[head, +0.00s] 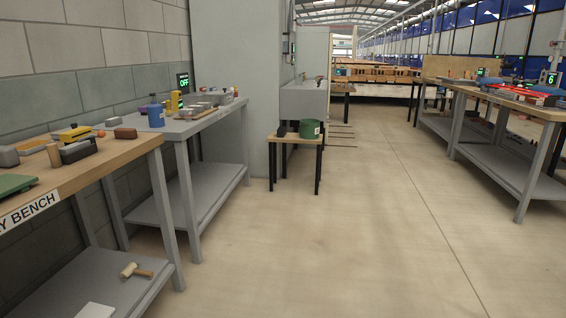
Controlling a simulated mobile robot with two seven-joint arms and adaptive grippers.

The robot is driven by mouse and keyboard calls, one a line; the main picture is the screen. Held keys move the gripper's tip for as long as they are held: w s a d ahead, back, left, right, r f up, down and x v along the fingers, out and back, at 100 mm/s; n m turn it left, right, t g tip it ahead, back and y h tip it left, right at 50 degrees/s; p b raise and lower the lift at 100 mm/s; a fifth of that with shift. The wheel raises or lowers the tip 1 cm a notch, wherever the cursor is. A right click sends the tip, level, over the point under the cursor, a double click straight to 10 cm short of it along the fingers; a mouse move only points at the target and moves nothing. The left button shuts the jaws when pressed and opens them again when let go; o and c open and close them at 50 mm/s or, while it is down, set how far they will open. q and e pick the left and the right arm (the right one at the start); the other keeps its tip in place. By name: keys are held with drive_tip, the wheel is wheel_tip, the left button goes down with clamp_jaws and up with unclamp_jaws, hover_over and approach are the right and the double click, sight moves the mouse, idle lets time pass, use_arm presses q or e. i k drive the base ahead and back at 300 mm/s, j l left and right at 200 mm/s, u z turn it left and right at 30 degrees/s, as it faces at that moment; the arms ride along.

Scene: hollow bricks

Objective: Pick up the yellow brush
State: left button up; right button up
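No clear yellow brush can be made out in the head view. A yellow item (75,134) lies low among dark blocks on the wooden bench at the left; it is too small to tell whether it is a brush. Another yellow item (176,101) stands upright on the grey bench behind it, beside a blue container (156,115). Neither of my grippers is in view.
The wooden bench (152,142) has a lower shelf with a mallet (136,271). The grey bench (205,121) adjoins it. A small table (283,138) holds a green pot (309,129). More benches stand at right (510,101). The middle floor (350,240) is clear.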

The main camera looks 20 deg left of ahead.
sight(69, 137)
drive_tip(key=i+u, duration=0.3)
drive_tip(key=i, duration=0.15)
drive_tip(key=i+l+u, duration=0.25)
drive_tip(key=i, duration=0.2)
drive_tip(key=i+l+u, duration=0.5)
drive_tip(key=u, duration=0.2)
drive_tip(key=i+l+u, duration=0.3)
drive_tip(key=u, duration=0.15)
drive_tip(key=i+l+u, duration=0.2)
drive_tip(key=l+u, duration=0.2)
drive_tip(key=i+l+u, duration=0.1)
drive_tip(key=l+u, duration=0.75)
drive_tip(key=i+l, duration=0.05)
